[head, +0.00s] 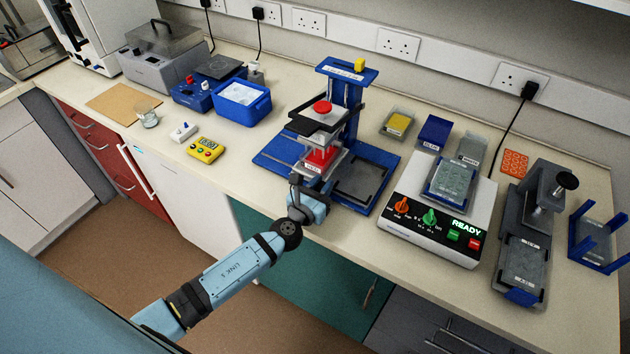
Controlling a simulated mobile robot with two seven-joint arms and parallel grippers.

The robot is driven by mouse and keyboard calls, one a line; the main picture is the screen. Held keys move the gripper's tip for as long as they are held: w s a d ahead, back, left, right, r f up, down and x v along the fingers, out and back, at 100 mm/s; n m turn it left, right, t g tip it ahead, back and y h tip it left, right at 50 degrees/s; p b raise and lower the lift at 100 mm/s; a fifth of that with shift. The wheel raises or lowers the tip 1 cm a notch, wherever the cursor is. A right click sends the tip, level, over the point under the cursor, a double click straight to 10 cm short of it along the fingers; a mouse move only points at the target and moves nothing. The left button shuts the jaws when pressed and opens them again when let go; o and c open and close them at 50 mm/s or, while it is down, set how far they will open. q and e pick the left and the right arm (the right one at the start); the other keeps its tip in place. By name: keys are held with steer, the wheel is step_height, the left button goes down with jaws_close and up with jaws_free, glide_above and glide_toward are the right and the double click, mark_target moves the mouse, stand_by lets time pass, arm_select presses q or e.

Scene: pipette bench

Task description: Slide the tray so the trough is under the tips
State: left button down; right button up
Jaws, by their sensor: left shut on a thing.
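A blue pipetting stand (345,95) stands mid-bench on a blue base (273,160). Its head (318,122), with a red knob on top, hangs over the left-middle of the base. A red block (322,157) shows below the head, above a small grey tray (312,170) with a pale front label. I cannot make out the tips or tell whether the red block is the trough. My left gripper (296,184) is at the front edge of the base, shut on a small part at the tray's front, largely hidden by the fingers. My right gripper is out of view.
A dark framed plate (362,180) lies on the base's right side, bare. To the right stand a white device (440,222) reading READY and a grey press (535,215). A yellow timer (205,148) and blue tub (243,103) are left. The bench's front edge runs below my gripper.

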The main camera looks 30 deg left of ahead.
arm_select(q)
steer(key=shift+d, duration=0.2)
steer(key=c, duration=1.2)
jaws_free()
steer(key=shift+o, duration=1.2)
steer(key=shift+d, duration=0.15)
steer(key=shift+s, duration=0.25)
steer(key=s+a+b, duration=0.1)
steer(key=s+b, duration=0.1)
steer(key=s, duration=1.1)
steer(key=shift+s+b, duration=0.2)
steer(key=shift+b, duration=0.2)
